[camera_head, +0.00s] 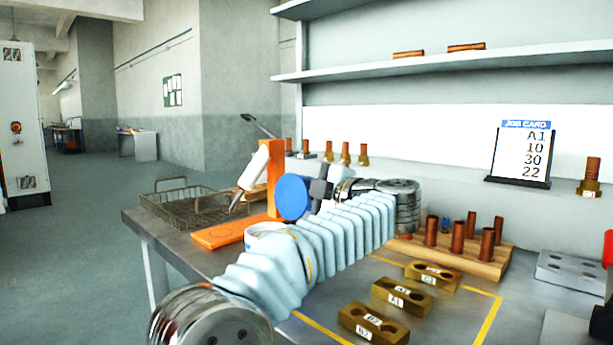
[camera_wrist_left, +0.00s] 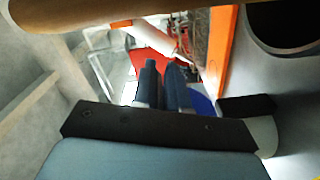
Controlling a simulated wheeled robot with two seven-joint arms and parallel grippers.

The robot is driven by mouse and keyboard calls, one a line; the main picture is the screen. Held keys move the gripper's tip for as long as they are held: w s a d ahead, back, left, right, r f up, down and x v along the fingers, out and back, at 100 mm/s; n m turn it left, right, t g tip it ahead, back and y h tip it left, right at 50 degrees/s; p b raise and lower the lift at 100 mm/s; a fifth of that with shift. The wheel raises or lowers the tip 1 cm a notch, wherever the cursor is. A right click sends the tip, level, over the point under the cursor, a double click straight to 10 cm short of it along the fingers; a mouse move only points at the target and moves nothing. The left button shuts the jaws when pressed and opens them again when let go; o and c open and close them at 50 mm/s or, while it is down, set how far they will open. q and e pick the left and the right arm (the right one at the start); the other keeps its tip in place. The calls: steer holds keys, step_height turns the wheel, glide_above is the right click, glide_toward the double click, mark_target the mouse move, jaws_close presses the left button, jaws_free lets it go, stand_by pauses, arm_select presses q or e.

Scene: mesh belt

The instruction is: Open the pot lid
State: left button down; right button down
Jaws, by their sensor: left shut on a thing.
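A round blue lid (camera_head: 292,197) stands steeply tilted near the table's left part, in front of an orange upright. My left gripper (camera_head: 318,188) reaches it from the right; its dark fingers are shut at the lid's edge. In the left wrist view, the fingers (camera_wrist_left: 162,85) are close together, with part of the blue lid (camera_wrist_left: 203,106) showing just right of them. The exact grip is hidden.
An orange stand (camera_head: 217,236) with a leaning white-handled tool (camera_head: 254,168) is close by the lid. A wire basket (camera_head: 187,204) lies behind it. Brass blocks (camera_head: 402,297) sit at front right; a wooden rack (camera_head: 488,262) with copper pieces is behind them.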

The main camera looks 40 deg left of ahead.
arm_select(q)
steer(key=shift+w+r+m+p, duration=0.15)
steer(key=shift+w+m+p, duration=0.15)
steer(key=shift+m, duration=0.3)
steer(key=c, duration=1.3)
jaws_free()
steer(key=shift+o, duration=0.3)
steer(key=shift+f, duration=0.2)
steer(key=shift+d+f, duration=0.1)
steer(key=shift+d, duration=0.05)
steer(key=s+d, duration=0.1)
steer(key=d, duration=1.2)
steer(key=shift+d+b, duration=0.3)
steer(key=shift+b, duration=0.15)
